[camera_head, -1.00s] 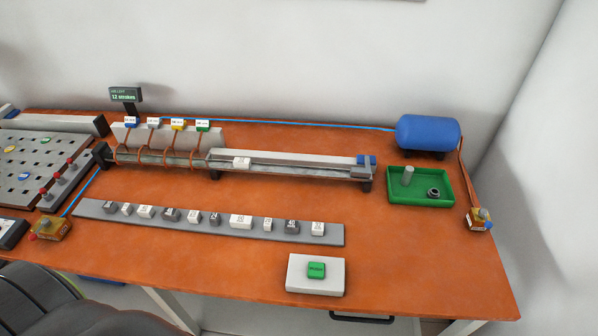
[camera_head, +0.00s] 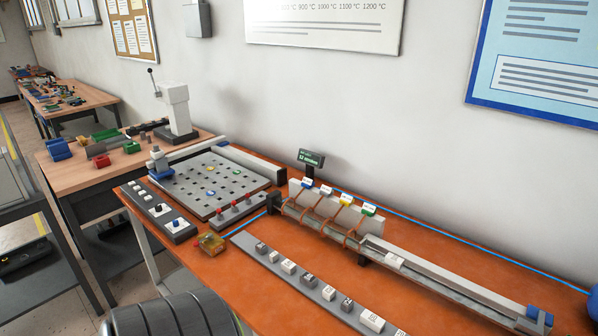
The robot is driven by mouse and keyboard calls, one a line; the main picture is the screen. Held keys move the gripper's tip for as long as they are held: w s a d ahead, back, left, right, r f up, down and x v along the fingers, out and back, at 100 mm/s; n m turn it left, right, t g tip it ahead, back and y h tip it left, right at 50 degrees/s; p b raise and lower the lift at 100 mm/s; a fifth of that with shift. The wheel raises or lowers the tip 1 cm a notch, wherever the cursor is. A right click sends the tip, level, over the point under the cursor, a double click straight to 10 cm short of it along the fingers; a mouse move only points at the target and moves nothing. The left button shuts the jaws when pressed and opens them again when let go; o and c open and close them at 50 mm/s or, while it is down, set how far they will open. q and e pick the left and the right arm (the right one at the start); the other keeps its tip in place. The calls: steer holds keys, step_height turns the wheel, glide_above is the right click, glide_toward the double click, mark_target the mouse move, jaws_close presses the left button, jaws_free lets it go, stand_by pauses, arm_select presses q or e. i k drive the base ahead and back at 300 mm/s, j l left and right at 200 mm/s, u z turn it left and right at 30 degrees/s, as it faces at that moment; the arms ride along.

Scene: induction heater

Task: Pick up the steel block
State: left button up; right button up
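A grey strip (camera_head: 247,241) lies along the front of the orange table, with several small light and dark labelled blocks on it. A dark grey block (camera_head: 307,281) and a larger light block (camera_head: 372,320) are among them. I cannot read the labels, so I cannot tell which one is the steel block. The strip's right end is cut off by the picture edge. Another light labelled block (camera_head: 395,261) sits on the long rail of the heater (camera_head: 460,290), right of the copper coils (camera_head: 325,220). Neither gripper is in view.
A perforated plate (camera_head: 215,185) and a control panel (camera_head: 160,212) fill the table's left end. A yellow box with a red button (camera_head: 210,243) stands by the strip's left end. A wooden table with a press (camera_head: 178,110) is behind left. Orange tabletop is clear between strip and heater.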

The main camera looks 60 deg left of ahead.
mark_target(260, 249)
steer(key=u, duration=2.15)
steer(key=k+j+u, duration=0.1)
steer(key=j, duration=0.25)
